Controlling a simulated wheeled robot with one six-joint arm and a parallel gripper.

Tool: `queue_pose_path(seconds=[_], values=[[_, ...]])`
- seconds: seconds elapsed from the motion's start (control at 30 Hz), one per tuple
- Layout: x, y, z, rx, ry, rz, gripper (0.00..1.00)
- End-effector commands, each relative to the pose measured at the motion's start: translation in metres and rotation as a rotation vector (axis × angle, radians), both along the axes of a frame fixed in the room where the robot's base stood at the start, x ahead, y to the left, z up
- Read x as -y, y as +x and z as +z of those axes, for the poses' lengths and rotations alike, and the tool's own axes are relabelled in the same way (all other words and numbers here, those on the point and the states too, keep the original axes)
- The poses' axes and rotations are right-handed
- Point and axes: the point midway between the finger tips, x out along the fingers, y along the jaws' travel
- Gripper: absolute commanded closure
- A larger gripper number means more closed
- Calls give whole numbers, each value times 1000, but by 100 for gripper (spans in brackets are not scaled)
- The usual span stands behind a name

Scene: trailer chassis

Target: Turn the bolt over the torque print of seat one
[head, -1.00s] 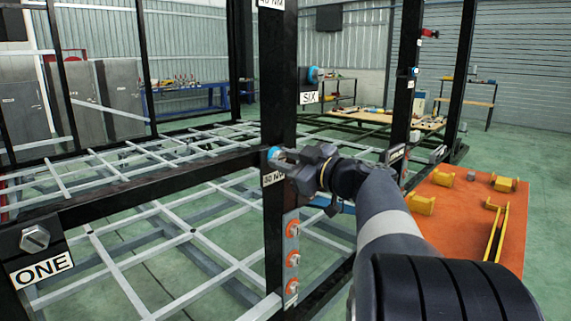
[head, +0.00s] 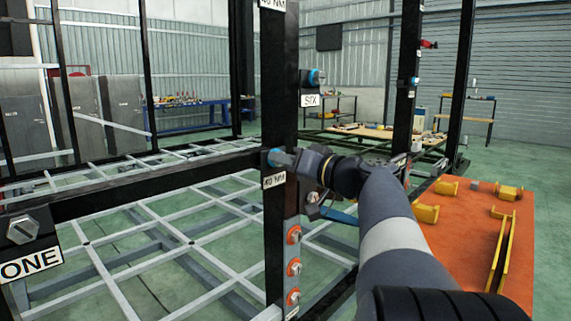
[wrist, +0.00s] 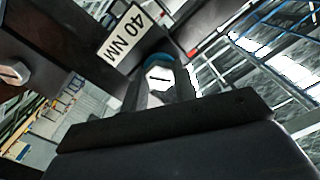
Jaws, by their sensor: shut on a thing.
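A bolt with a blue ring (head: 272,154) sits on the black post, just above a torque print reading 40 NM (head: 273,179). My gripper (head: 281,158) is at this bolt, its fingers closed around the head. In the wrist view the bolt's hex head (wrist: 158,78), with a dark line across it, shows between the fingertips (wrist: 161,88), with the blue ring behind. The 40 NM print (wrist: 123,34) is beside it there. The ONE plate (head: 30,266) hangs at the far left under another grey slotted hex bolt (head: 22,229).
Several orange-ringed bolts (head: 294,252) line the post below. The SIX plate (head: 311,100) and its blue-ringed bolt are higher up. A black beam (head: 150,181) runs left from the post. An orange table (head: 465,235) with yellow parts stands to the right.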

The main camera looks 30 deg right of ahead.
Motion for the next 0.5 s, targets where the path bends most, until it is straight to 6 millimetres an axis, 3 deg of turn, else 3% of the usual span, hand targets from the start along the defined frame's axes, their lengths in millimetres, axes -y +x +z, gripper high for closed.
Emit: queue_pose_path(seconds=[0.5], values=[[0,-1,-1,-174,463,-2,96]])
